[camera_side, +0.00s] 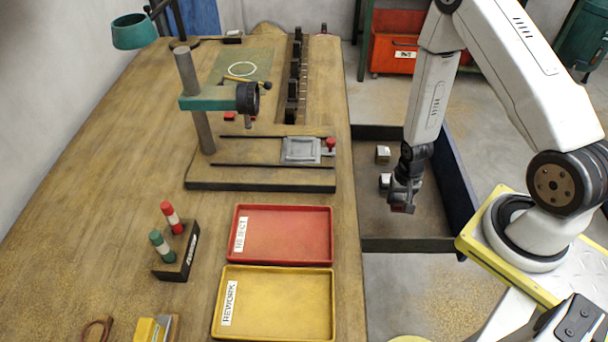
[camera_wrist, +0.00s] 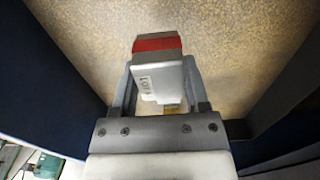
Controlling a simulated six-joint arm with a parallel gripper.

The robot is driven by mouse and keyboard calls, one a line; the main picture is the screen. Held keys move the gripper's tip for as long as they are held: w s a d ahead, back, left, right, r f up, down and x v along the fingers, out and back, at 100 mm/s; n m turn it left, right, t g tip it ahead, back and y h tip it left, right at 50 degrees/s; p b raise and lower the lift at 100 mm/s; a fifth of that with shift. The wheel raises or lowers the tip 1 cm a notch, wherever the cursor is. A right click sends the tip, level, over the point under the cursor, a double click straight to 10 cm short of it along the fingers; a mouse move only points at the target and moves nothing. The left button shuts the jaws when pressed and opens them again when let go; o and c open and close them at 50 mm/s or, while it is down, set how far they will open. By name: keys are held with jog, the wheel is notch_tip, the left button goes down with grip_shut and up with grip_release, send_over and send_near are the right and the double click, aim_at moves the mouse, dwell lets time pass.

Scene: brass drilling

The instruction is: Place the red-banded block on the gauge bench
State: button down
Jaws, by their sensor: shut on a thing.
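The red-banded block (camera_wrist: 158,65) is pale with a red end and a printed label in the wrist view. My gripper (camera_wrist: 155,85) is shut on it, with a finger along each side. In the side view my gripper (camera_side: 401,205) hangs over the dark-walled bin (camera_side: 400,245) at the right of the workbench, and the block (camera_side: 404,209) shows only as a small reddish patch at the fingertips. No surface is labelled as the gauge bench. A green mat (camera_side: 262,62) with a white ring lies at the back of the wooden workbench (camera_side: 110,180).
Two pale blocks (camera_side: 382,154) lie in the bin. A drill stand (camera_side: 260,184), a red REJECT tray (camera_side: 285,235) and a yellow REWORK tray (camera_side: 275,300) stand between the bin and the left side. A marker holder (camera_side: 176,255) is further left.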

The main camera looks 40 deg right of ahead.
jog(key=shift+f, duration=1.3)
jog(key=shift+f, duration=1.9)
jog(key=shift+f, duration=0.15)
jog(key=shift+c, duration=0.4)
grip_release()
jog(key=shift+s+r, duration=0.15)
jog(key=shift+r, duration=3.75)
